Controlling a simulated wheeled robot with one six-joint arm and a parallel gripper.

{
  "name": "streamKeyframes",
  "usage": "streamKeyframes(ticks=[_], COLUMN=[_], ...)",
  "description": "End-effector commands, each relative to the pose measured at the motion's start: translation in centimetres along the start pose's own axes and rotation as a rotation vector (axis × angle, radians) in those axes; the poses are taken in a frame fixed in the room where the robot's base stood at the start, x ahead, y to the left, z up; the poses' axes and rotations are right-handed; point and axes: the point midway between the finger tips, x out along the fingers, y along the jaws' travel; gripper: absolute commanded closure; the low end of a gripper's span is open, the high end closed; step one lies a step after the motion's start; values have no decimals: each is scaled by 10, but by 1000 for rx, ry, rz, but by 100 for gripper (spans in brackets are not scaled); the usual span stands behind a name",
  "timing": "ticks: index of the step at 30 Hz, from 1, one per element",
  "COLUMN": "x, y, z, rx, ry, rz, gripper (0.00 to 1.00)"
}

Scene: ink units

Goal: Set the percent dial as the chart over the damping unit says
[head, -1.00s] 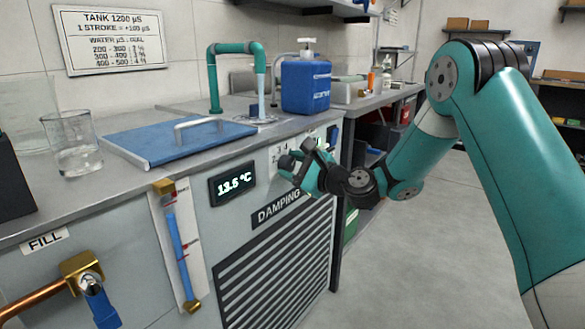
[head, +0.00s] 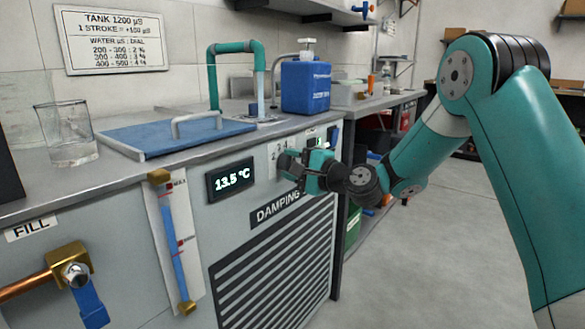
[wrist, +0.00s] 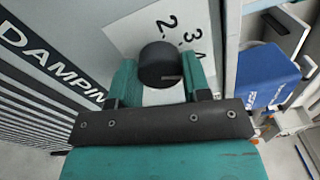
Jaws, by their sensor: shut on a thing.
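The damping unit (head: 232,216) has a grey front with a "DAMPING" label. My gripper (head: 290,163) is at its front, upper right of the label. In the wrist view, my gripper's two teal fingers (wrist: 160,85) are shut on a round black dial knob (wrist: 159,62). The white dial plate (wrist: 128,35) behind it shows "2" and "3"; the rest of its scale is partly hidden by the knob and fingers. The chart (head: 112,40) on the wall reads "TANK 1200 µS", "1 STROKE = +100 µS", and 200-300: 2 %, 300-400: 3 %, 400-500: 4 %.
A display (head: 231,180) reads 13.5 °C. A sight tube (head: 175,238) and a brass valve with a blue lever (head: 89,303) are left of it. On top stand a glass beaker (head: 68,143), a blue lid (head: 165,139) and a blue jug (head: 306,86).

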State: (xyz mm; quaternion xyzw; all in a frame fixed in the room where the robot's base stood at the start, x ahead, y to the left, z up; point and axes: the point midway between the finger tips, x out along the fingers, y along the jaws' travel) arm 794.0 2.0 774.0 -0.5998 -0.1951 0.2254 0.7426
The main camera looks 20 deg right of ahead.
Motion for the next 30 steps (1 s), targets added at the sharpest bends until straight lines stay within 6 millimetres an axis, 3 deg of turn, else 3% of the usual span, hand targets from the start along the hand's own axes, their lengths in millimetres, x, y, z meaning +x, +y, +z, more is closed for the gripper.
streamKeyframes(ticks=[14, 15, 17, 26, 30], x=[0, 0, 0, -1, -11], y=[1, 1, 0, 0, 1], z=[0, 0, 0, 0, -1], rx=[-13, -13, -13, -13, -12], ry=[0, 0, 0, 0, 2], rz=[2, 2, 1, 1, 2], gripper=[80, 47, 33, 31, 31])
